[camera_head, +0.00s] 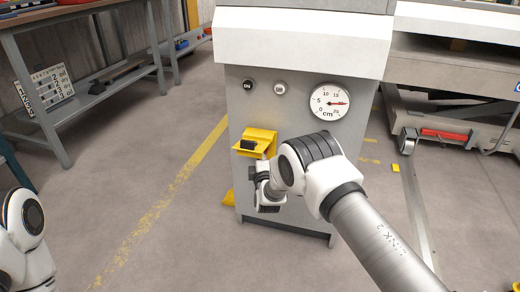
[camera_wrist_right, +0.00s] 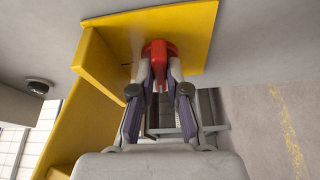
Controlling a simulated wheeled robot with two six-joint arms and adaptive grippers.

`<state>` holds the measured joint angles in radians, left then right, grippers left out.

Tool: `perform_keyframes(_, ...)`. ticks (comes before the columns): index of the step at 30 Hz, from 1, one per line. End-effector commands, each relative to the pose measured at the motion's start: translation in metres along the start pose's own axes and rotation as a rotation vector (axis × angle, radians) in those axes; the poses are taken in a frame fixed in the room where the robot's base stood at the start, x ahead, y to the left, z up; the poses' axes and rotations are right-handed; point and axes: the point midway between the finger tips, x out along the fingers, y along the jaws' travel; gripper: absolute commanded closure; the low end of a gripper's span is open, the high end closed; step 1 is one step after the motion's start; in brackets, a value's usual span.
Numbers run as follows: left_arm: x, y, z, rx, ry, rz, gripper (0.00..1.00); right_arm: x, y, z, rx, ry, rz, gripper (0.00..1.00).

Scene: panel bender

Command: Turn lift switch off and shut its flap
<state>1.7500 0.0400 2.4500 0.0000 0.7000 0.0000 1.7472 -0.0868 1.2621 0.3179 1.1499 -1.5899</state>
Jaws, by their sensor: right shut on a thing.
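A yellow switch housing (camera_head: 260,136) sits on the front of the grey cabinet, and it also shows in the right wrist view (camera_wrist_right: 95,62). The red lift switch (camera_wrist_right: 160,50) stands out from its yellow back plate. My right gripper (camera_wrist_right: 160,84) is shut on the red switch, one finger on each side. In the head view the red switch is hidden. A yellow plate, apparently the flap (camera_wrist_right: 62,135), stands out at the left in the wrist view, apparently open. I cannot tell the switch's setting. My left gripper is out of view.
Above the housing are a black button (camera_head: 248,86), a white button (camera_head: 280,89) and a round cm gauge (camera_head: 329,102). A workbench (camera_head: 75,14) stands at the left and a wheeled lift table (camera_head: 450,75) at the right. The floor left of the cabinet is clear.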

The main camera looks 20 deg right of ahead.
Motion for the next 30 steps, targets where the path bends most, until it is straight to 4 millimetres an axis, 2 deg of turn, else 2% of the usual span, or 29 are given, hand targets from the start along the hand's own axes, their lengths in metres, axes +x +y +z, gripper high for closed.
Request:
perform_keyframes(9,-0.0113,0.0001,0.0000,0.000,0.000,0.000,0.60,-0.0004,0.0012,0.0000,-0.110,0.000,-0.047,1.00)
perform_keyframes(24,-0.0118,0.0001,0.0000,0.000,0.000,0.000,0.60,-0.0004,0.0002,0.0002,-0.128,-0.001,-0.055,1.00)
perform_keyframes(25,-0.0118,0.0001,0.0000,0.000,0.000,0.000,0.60,-0.0004,0.0002,0.0002,-0.128,-0.001,-0.055,0.75)
perform_keyframes(26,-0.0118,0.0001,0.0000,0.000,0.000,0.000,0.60,-0.0004,0.0003,0.0002,-0.128,-0.001,-0.055,0.64)
perform_keyframes(27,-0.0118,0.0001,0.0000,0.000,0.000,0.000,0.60,-0.0004,0.0004,0.0001,-0.128,-0.001,-0.055,0.60)
perform_keyframes(30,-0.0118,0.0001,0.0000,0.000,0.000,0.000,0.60,-0.0002,0.0007,0.0001,-0.127,-0.001,-0.054,0.60)
